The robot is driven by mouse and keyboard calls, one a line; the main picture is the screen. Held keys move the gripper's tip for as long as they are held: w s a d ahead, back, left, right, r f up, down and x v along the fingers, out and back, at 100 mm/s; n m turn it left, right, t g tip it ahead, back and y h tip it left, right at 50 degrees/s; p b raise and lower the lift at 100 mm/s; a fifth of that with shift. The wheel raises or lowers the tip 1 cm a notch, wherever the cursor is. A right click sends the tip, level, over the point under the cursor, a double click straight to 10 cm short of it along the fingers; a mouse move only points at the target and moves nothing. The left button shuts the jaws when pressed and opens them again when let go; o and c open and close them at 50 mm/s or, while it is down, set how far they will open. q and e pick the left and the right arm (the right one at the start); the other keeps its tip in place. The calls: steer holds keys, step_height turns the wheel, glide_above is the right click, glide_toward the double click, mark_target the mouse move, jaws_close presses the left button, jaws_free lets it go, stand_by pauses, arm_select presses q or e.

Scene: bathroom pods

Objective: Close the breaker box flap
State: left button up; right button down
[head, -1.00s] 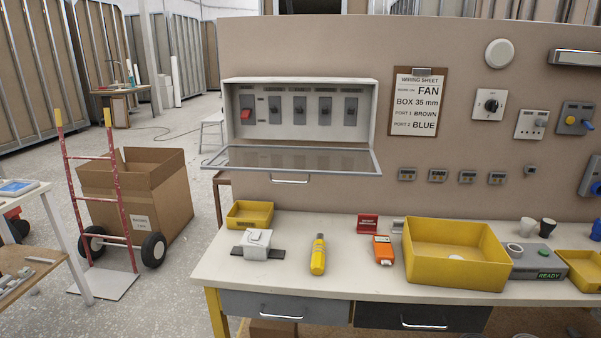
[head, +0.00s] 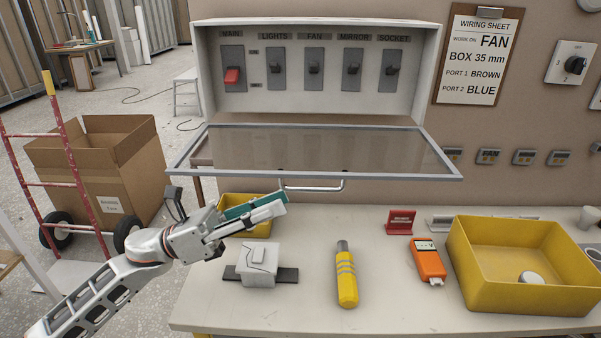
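The breaker box (head: 208,70) is mounted on the wall panel, with its row of switches exposed. Its flap (head: 320,150), a clear pane in a grey frame, is open and sticks out towards me from the box's lower edge. A metal bar handle (head: 313,188) is on the flap's front edge. My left gripper (head: 283,203) is left of and slightly below the handle, near its left end, and seems to hold nothing. Its two fingers lie close together in this view, so their opening is unclear. My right gripper is out of view.
Below on the workbench (head: 390,310) are a yellow tray (head: 262,230) partly behind my gripper, a white box device (head: 260,264), a yellow tool (head: 346,278), an orange meter (head: 428,262) and a large yellow bin (head: 520,295). A cardboard carton (head: 90,170) stands left.

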mark_target(313, 190)
arm_select(q)
steer(key=shift+m+g, duration=0.6)
steer(key=shift+m, duration=0.1)
steer(key=p+x, duration=0.1)
steer(key=x, duration=0.2)
steer(key=p+x, duration=0.1)
steer(key=x, duration=0.2)
steer(key=shift+s+d+r, duration=0.1)
steer(key=shift+r, duration=0.3)
steer(key=shift+d+r+p, duration=0.15)
steer(key=shift+d+p, duration=0.15)
steer(key=shift+d, duration=0.45)
steer(key=shift+c, duration=0.3)
jaws_close()
